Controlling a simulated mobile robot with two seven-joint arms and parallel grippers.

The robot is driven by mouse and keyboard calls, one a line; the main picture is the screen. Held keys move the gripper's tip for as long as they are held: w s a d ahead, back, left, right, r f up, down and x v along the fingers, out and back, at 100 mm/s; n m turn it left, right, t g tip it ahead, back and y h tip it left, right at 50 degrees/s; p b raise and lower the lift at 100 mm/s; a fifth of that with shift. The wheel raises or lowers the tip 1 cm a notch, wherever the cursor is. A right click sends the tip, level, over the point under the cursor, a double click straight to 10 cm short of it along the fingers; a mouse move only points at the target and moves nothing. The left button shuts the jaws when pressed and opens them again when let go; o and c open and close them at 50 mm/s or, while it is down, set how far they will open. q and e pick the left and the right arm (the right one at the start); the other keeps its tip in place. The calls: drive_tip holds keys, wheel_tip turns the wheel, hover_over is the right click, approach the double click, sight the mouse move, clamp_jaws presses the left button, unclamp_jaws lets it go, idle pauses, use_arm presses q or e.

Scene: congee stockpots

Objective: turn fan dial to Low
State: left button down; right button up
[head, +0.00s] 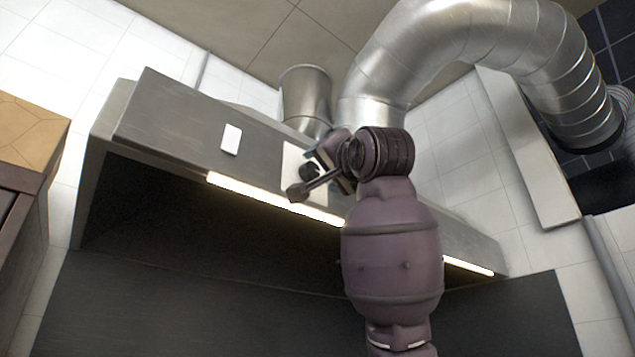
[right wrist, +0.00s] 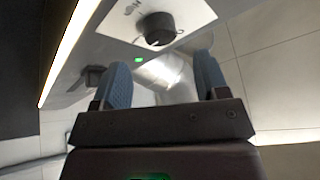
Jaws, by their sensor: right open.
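The fan dial is a dark round knob (right wrist: 157,28) on a white plate (right wrist: 190,14) in the right wrist view. Lettering on the plate beside it is too small to read surely, and the knob's setting is unclear. In the head view the plate (head: 290,160) is on the hood's sloped front, partly covered by my right arm. My right gripper (right wrist: 163,78) is open and empty, its two blue-grey fingers apart with the knob beyond their tips. I see no contact with the knob. My left gripper is not in view.
The metal range hood (head: 190,120) has a lit strip (head: 270,196) along its lower edge. A small white plate (head: 231,139) sits left of the dial plate. A shiny duct (head: 440,40) rises above. A small green light (right wrist: 139,60) shows near the dial.

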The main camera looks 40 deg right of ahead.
drive_tip(key=shift+b+v, duration=0.35)
drive_tip(key=shift+v, duration=2.3)
drive_tip(key=shift+r, duration=0.1)
